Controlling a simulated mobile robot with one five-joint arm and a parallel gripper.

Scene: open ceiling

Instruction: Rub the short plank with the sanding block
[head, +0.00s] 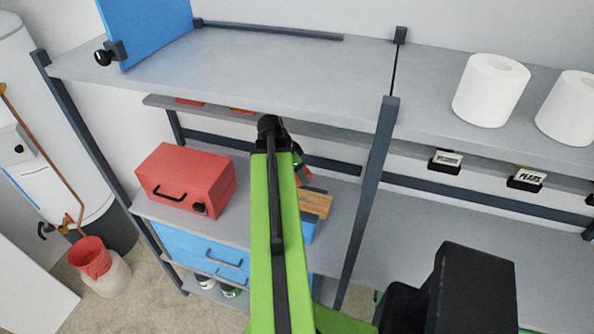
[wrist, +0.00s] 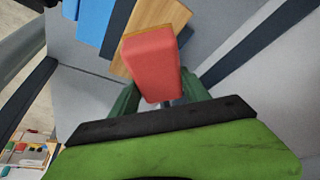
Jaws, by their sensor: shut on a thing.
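My gripper (wrist: 162,92) is shut on the red sanding block (wrist: 150,62), with its dark green fingers at both sides. A thin tan layer shows along the block's far edge. The short plank (wrist: 152,18), of light brown wood, lies beyond the block in the wrist view, and the block overlaps its near end in the picture. I cannot tell whether they touch. My gripper (head: 302,172) shows only partly there, beside the arm's far end.
A red toolbox (head: 186,178) stands left of my arm on the lower shelf (head: 232,218). The upper shelf (head: 250,62) hangs above, and a dark post (head: 368,190) rises right of the plank. A blue thing (wrist: 94,20) lies beside the plank. White rolls (head: 490,90) stand upper right.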

